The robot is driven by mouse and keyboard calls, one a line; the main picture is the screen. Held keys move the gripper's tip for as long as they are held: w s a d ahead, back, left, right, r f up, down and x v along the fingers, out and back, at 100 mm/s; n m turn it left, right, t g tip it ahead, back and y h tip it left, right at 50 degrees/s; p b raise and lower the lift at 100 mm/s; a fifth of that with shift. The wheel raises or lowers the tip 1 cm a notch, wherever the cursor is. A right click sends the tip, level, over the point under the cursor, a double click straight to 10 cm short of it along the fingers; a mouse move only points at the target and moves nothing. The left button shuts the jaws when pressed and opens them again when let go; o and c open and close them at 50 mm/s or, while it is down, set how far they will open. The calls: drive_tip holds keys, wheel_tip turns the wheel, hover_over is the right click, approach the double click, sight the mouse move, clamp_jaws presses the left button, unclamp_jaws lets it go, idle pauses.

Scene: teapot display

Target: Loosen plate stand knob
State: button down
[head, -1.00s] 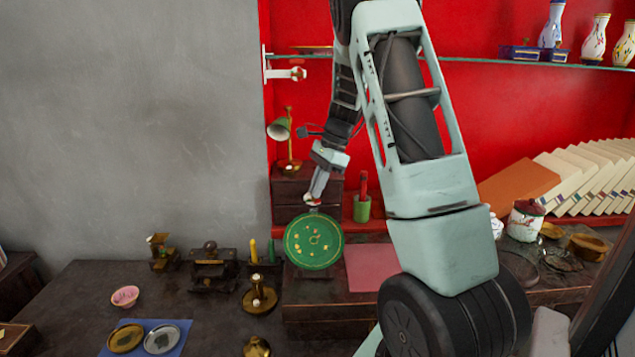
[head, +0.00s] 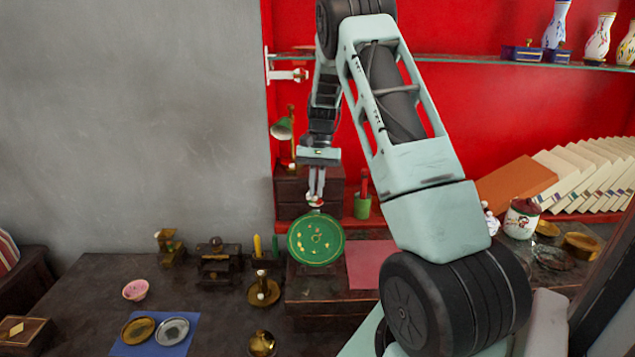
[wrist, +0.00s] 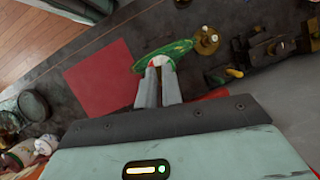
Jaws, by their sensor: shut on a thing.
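A green plate (head: 315,240) with yellow and pale decoration stands upright, its face toward the head camera. Its stand is mostly hidden behind it. My gripper (head: 314,202) comes down from above, its fingertips just over the plate's top edge. In the wrist view my gripper (wrist: 160,64) has its two fingers close together, right at the rim of the green plate (wrist: 170,52). The fingers are shut on the small knob at the top of the plate stand. The knob itself is almost wholly hidden between the fingertips.
A brass candlestick (head: 263,290) and dark metal pieces stand left. A glass shelf (head: 455,59) crosses above. Leaning books (head: 580,175) stand far right.

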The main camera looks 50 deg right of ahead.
drive_tip(key=n, duration=0.2)
drive_tip(key=n+g+h+p, duration=0.1)
drive_tip(key=n, duration=0.2)
drive_tip(key=shift+w+a+n+g, duration=0.2)
drive_tip(key=shift+w+n+g, duration=0.05)
drive_tip(key=shift+n+g, duration=0.05)
drive_tip(key=shift+a+n+g+h+p, duration=0.15)
drive_tip(key=shift+n+h+p, duration=0.25)
drive_tip(key=shift+n, duration=0.7)
drive_tip(key=shift+a+n+g+h+p, duration=0.1)
drive_tip(key=shift+n+g+h+p, duration=0.1)
drive_tip(key=shift+n+h, duration=0.65)
drive_tip(key=shift+n, duration=0.35)
drive_tip(key=c, duration=1.5)
unclamp_jaws()
drive_tip(key=shift+c, duration=0.2)
drive_tip(key=b+v, duration=0.3)
drive_tip(key=v, duration=1.4)
drive_tip(key=shift+d+r, duration=0.2)
drive_tip(key=shift+d, duration=0.15)
drive_tip(key=shift+f, duration=0.1)
